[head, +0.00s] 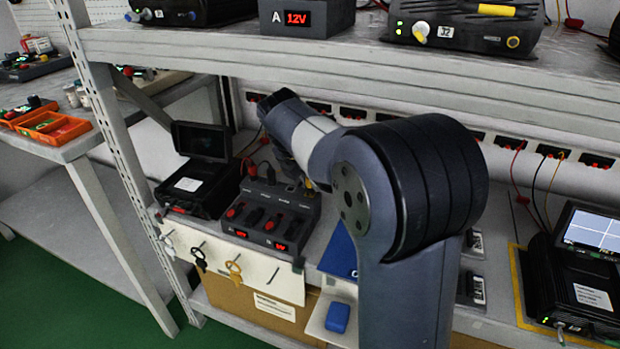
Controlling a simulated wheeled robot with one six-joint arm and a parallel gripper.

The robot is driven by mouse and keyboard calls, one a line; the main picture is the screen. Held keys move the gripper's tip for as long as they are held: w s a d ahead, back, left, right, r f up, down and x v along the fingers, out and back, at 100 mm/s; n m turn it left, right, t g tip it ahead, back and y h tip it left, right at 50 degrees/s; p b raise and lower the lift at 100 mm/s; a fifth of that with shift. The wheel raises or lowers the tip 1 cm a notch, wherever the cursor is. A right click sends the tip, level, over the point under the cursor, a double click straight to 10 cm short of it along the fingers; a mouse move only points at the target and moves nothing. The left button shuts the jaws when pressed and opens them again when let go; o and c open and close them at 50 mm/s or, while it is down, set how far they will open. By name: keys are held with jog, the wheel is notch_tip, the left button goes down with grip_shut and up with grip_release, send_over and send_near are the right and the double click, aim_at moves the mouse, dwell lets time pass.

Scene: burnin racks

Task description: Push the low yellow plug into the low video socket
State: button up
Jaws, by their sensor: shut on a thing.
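My arm reaches across the lower shelf and bends down behind its own links, so my gripper is hidden. A small yellow patch (309,184) shows just below the arm, beside the grey power unit. It may be the low yellow plug, but it is too small to tell. I cannot make out the low video socket; the arm covers part of that area.
The grey power unit (262,238) has red and black connectors. An open black case (187,196) stands left of it. A white hook panel (250,270) hangs at the front edge. A black unit with a screen (570,290) stands at right. The upper shelf (300,50) limits height.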

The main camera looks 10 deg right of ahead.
jog(key=shift+f+p, duration=0.3)
dwell(0.4)
jog(key=o, duration=1.3)
jog(key=shift+r, duration=0.1)
